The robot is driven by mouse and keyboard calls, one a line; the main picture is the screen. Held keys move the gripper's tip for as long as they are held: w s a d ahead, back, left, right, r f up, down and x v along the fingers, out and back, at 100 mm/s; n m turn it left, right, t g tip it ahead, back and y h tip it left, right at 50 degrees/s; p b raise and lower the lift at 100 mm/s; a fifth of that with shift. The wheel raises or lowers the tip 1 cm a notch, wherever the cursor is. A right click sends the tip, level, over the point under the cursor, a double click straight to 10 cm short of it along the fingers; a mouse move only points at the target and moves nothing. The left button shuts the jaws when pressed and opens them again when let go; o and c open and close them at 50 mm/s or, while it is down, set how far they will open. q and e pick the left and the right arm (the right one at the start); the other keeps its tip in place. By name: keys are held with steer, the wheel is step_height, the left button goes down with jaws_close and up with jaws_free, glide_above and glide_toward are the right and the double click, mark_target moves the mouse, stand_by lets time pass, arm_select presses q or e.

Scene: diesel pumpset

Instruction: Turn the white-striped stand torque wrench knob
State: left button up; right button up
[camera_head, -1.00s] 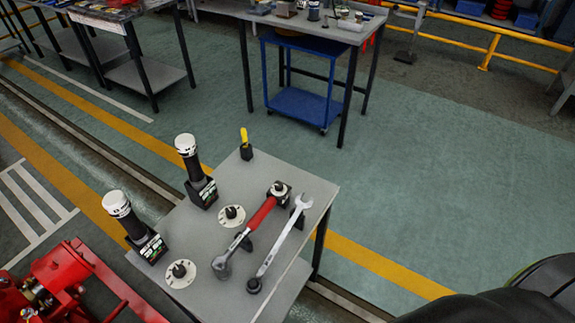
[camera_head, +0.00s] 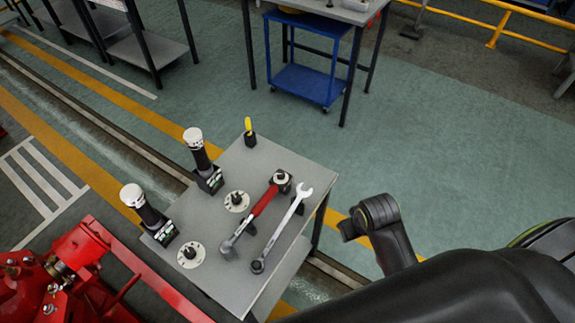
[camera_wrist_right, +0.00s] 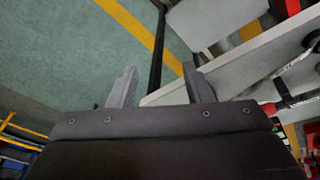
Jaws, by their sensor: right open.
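The red-handled torque wrench (camera_head: 262,203) lies on small dark supports on the grey table, beside a silver open-ended spanner (camera_head: 282,228). A round pale knob-like end (camera_head: 281,177) shows at its far end. Two black tools with white caps (camera_head: 194,138) (camera_head: 133,196) lean in dark stands with pale markings on the table's left side. I cannot tell which stand is the white-striped one. My right gripper (camera_wrist_right: 160,72) is open and empty in the right wrist view, by the table's edge. My left gripper is not in view.
The grey table (camera_head: 270,160) also carries two white dials with black knobs (camera_head: 236,200) (camera_head: 190,253) and a yellow-handled tool (camera_head: 248,127). Red machinery (camera_head: 85,260) stands at lower left. A blue cart (camera_head: 305,83) is behind.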

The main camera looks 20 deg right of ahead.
steer(key=w+a+r+n+g+y, duration=0.1)
steer(key=w+a+r, duration=0.2)
steer(key=w, duration=0.5)
steer(key=w+a+r+n, duration=0.1)
steer(key=w+a+r, duration=0.2)
steer(key=w, duration=0.5)
step_height(320, 180, up, 8)
steer(key=n+g, duration=0.1)
steer(key=g, duration=0.1)
glide_above(281, 174)
step_height(281, 174, down, 17)
steer(key=b, duration=0.3)
steer(key=shift+a+f+b, duration=0.1)
steer(key=shift+f+b, duration=0.1)
steer(key=shift+b, duration=0.2)
steer(key=shift+c, duration=0.4)
